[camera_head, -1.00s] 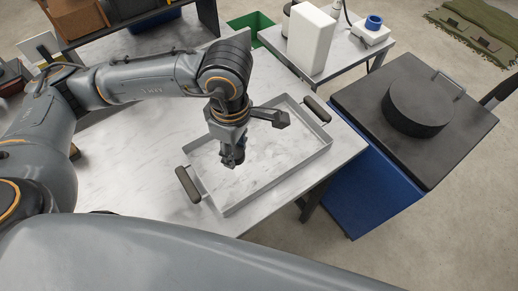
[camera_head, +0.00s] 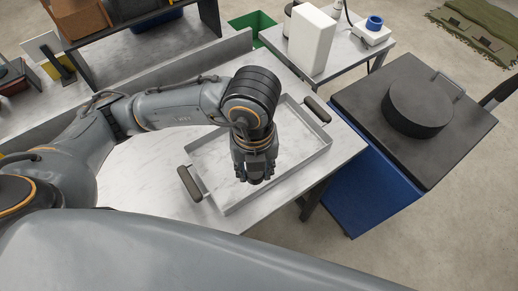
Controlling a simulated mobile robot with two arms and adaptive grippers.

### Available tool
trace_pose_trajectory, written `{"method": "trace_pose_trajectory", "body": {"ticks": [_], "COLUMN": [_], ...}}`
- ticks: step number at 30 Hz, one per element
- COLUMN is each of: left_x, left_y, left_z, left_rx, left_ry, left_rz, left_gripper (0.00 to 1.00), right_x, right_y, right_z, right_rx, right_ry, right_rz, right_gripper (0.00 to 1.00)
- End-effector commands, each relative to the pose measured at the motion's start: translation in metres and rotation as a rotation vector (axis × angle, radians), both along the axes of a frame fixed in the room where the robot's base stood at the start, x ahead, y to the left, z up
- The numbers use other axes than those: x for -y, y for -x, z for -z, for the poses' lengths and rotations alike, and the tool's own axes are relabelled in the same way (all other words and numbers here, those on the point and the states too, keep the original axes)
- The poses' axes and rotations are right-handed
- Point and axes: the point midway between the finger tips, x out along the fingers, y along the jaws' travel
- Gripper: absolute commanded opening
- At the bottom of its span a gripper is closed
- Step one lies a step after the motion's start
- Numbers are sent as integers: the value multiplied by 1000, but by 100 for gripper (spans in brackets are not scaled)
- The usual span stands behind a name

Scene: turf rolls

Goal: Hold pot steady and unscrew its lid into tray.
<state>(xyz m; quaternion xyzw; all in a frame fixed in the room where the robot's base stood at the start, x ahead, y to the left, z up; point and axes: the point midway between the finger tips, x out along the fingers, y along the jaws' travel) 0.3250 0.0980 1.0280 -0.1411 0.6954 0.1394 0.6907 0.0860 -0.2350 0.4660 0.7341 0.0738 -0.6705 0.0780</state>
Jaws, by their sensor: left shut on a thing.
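The grey metal tray (camera_head: 236,211) lies on the white marbled table, with a dark handle at each end. The visible part of the tray floor is bare. I see neither the pot nor its lid. My right gripper is not in view.
A shelf (camera_head: 150,20) with bins stands at the back left. A side table with a white box (camera_head: 311,41) and a blue-topped device (camera_head: 372,28) is behind. A blue cabinet (camera_head: 365,190) with a black top carries a black round block (camera_head: 417,107).

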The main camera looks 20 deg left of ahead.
Motion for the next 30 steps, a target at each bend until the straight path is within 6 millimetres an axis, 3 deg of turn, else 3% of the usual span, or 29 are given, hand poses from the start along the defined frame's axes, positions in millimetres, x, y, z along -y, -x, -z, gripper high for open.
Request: {"method": "trace_pose_trajectory", "body": {"ticks": [4, 7, 16, 21, 30], "left_x": [1, -2, -23, -29, -34], "left_y": [-2, -15, -86, -112, -132], "left_z": [1, 8, 36, 70, 96], "left_rx": [-2, -5, -4, -6, -2], "left_ry": [3, 1, -2, -1, 0], "left_rz": [-81, -98, -97, -93, -88], "left_gripper": [0, 0, 0, 0, 0], "right_x": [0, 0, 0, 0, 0], "right_y": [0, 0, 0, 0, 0], "right_z": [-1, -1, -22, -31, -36], "right_rx": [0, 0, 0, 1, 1], "right_ry": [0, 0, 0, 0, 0], "right_rz": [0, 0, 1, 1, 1], "right_gripper": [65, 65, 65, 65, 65]}}
